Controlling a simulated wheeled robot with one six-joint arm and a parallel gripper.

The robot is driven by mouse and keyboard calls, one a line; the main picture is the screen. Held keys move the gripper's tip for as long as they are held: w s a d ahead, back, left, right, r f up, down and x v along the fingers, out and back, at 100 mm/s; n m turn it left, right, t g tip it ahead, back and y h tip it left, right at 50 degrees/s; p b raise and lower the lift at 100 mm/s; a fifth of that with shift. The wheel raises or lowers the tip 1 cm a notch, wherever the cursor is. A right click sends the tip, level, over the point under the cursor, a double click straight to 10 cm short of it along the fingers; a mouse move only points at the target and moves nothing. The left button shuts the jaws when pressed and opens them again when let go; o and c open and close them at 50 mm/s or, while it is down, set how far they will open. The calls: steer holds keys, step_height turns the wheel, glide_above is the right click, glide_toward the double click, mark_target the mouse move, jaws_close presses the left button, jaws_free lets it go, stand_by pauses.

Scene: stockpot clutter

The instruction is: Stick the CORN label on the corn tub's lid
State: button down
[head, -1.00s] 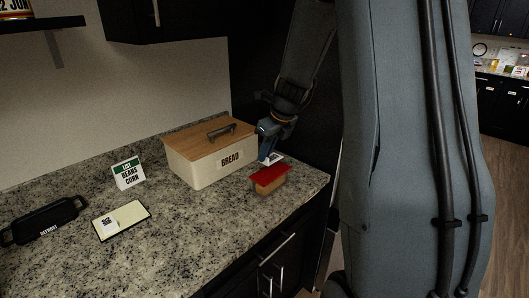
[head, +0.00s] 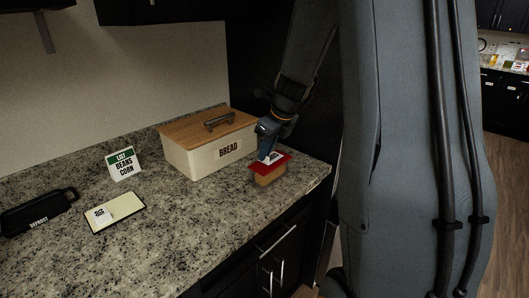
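A small tan tub (head: 267,179) with a red lid (head: 284,164) stands near the right end of the counter. My gripper (head: 266,156) points down over the back of the lid. It holds a small white label with dark print (head: 275,157) at its tip. The label is over the lid; I cannot tell whether it touches it. Its print is too small to read, and the fingers are partly hidden. Another white label (head: 99,213) lies on a cream, dark-edged board (head: 124,205) at the left. A standing card (head: 123,163) reads LIST, BEANS, CORN.
A cream bin marked BREAD (head: 203,158), with a wooden lid and handle, stands just left of my gripper. A black case marked DEFROST (head: 38,212) lies at the far left. The granite counter (head: 185,225) is clear in front. Its edge runs close to the tub.

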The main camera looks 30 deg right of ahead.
steer(key=shift+f, duration=0.6)
stand_by(0.7)
stand_by(0.3)
steer(key=c, duration=1.9)
jaws_free()
steer(key=shift+o, duration=0.2)
steer(key=shift+r+p, duration=3.05)
steer(key=shift+p, duration=0.4)
